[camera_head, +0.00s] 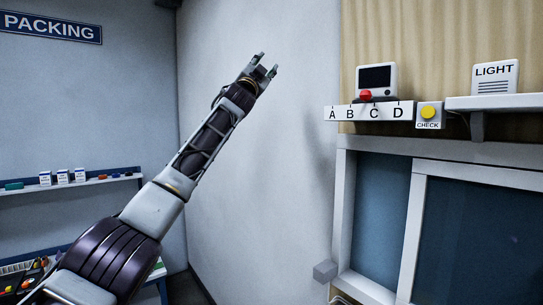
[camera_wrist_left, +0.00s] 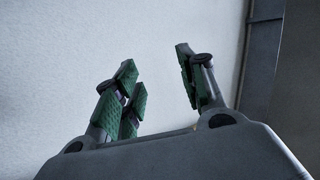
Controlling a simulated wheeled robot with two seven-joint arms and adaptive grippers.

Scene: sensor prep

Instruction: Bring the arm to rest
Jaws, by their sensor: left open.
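My left arm reaches up from the lower left in the head view. Its gripper (camera_head: 264,68) is raised in the air in front of the bare white wall. In the left wrist view the fingers of the left gripper (camera_wrist_left: 160,92) stand apart with green pads, and nothing is between them. The gripper touches nothing. My right gripper does not show in either view.
At right, a rail (camera_head: 368,112) marked A B C D carries a small device (camera_head: 377,78) with a red knob. Beside it are a yellow CHECK button (camera_head: 428,113) and a LIGHT box (camera_head: 495,77). Below is a sliding window (camera_head: 470,230). A shelf (camera_head: 100,181) with small boxes hangs at left.

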